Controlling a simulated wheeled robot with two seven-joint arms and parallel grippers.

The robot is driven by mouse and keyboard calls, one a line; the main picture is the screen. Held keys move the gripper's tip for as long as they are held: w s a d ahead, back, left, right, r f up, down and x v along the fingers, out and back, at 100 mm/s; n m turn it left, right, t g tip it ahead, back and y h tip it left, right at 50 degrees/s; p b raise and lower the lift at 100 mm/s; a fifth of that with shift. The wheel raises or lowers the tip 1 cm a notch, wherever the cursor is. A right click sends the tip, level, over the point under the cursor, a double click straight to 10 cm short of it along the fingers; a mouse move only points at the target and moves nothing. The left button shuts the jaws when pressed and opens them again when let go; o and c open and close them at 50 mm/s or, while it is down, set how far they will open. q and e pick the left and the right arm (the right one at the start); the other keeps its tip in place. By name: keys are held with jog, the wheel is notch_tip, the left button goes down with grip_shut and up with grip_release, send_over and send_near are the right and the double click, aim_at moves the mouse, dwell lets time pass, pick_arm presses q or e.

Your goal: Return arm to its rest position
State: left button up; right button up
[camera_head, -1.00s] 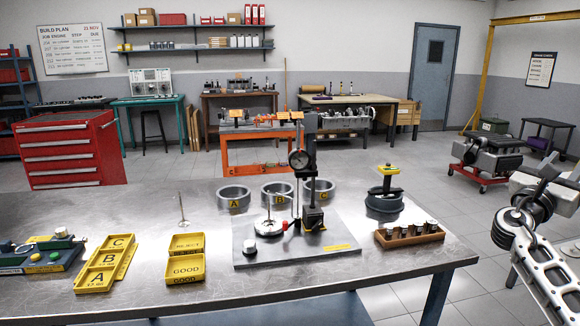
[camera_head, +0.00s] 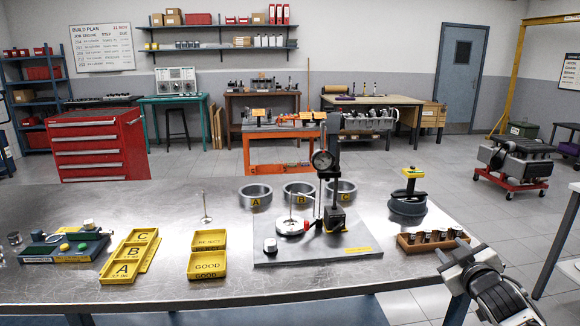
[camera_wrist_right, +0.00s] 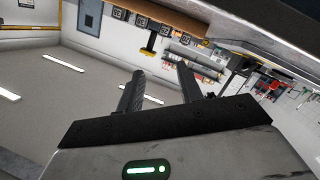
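My right gripper (camera_head: 452,250) is at the lower right in the head view, beside the bench's right edge and close to the wooden rack. It is tilted, with its two fingers apart. In the right wrist view the same gripper (camera_wrist_right: 161,78) has its fingers spread with nothing between them. My left arm and gripper are not in view.
A steel bench (camera_head: 130,205) carries a dial gauge stand (camera_head: 325,185), yellow trays (camera_head: 207,265), rings (camera_head: 255,196) and a wooden rack (camera_head: 425,242) with small metal parts. An engine (camera_head: 515,160) on a red stand is at right. Open floor (camera_head: 510,230) lies between.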

jog(key=s+a+f+g+y, duration=0.3)
jog(key=s+a+f, duration=1.15)
jog(key=f, duration=0.25)
jog(key=s+a+f+m+g+y, duration=0.1)
jog(key=s+a+f, duration=0.1)
jog(key=s+a, duration=0.3)
jog(key=s+a+f+m+g+y, duration=0.1)
jog(key=s+a, duration=0.5)
jog(key=s, duration=0.6)
jog(key=shift+s+f+g, duration=0.15)
jog(key=shift+f+g, duration=0.25)
jog(key=shift+f, duration=0.5)
